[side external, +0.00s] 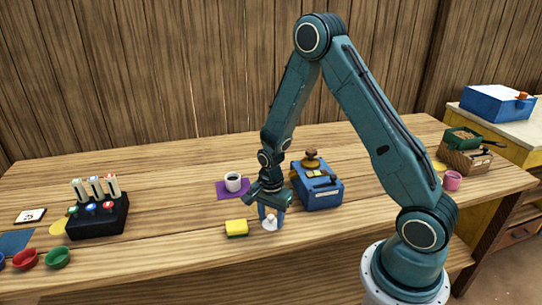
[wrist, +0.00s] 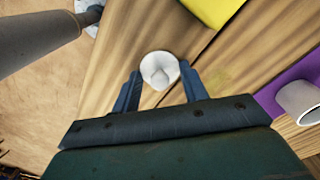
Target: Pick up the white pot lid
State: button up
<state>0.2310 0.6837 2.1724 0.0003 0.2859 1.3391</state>
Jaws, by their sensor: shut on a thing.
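The white pot lid (wrist: 159,66) is round with a raised knob. In the wrist view it sits between the two blue fingertips of my gripper (wrist: 161,78), close to both. In the side view the lid (side external: 270,223) shows small and pale between the fingers of my gripper (side external: 271,213), near the front part of the table. My gripper is shut on the lid. I cannot tell whether the lid rests on the wood or is just clear of it.
A blue box (side external: 321,195) is close on the right. A black rack (side external: 97,220) and bowls (side external: 57,258) are at the left.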

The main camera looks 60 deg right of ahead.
aim_at(271, 216)
jog(key=shift+r, duration=0.1)
notch_tip(271, 216, up, 20)
dwell(0.7)
dwell(0.6)
jog(key=w+d+f, duration=0.4)
jog(key=w, duration=0.6)
jog(key=w+d+f, duration=0.4)
jog(key=w, duration=0.5)
jog(key=shift+w+d+f+n, duration=0.2)
jog(key=shift+w+d+n, duration=0.05)
jog(key=shift+w+n, duration=0.15)
jog(key=shift+f, duration=0.2)
jog(key=shift+f, duration=3)
